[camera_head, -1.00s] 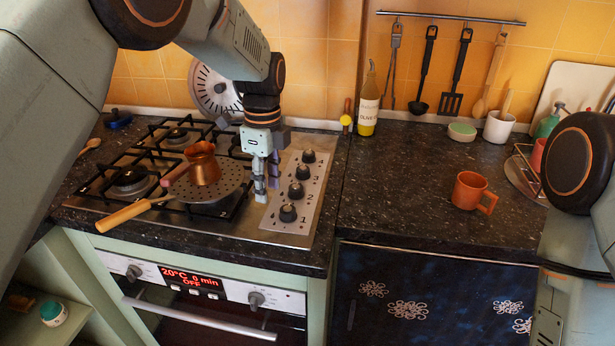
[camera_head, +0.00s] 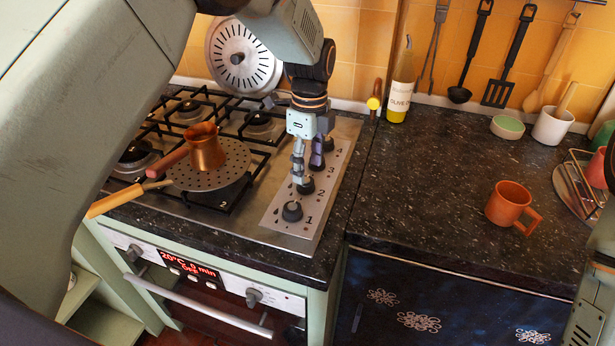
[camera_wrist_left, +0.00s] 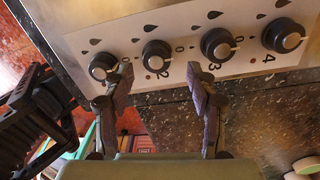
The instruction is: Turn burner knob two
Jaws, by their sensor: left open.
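Burner knob two (camera_head: 306,186) is a dark round knob on the steel control strip, beside the printed 2. In the left wrist view knob two (camera_wrist_left: 156,56) lies between the two fingertips. My left gripper (camera_head: 308,174) is open and points down over the strip, its fingertips close to knob two. I cannot tell whether they touch it. Knob one (camera_head: 292,211) is nearer the front and knob four (camera_head: 328,144) is farther back. Knob three is mostly hidden by the gripper in the head view but shows in the wrist view (camera_wrist_left: 217,44). No right gripper fingers show.
A copper pot (camera_head: 206,152) stands on a round perforated plate (camera_head: 235,165) with a wooden handle on the hob, left of the gripper. An oil bottle (camera_head: 400,90) stands behind, and an orange mug (camera_head: 510,204) on the right counter. The dark counter between is clear.

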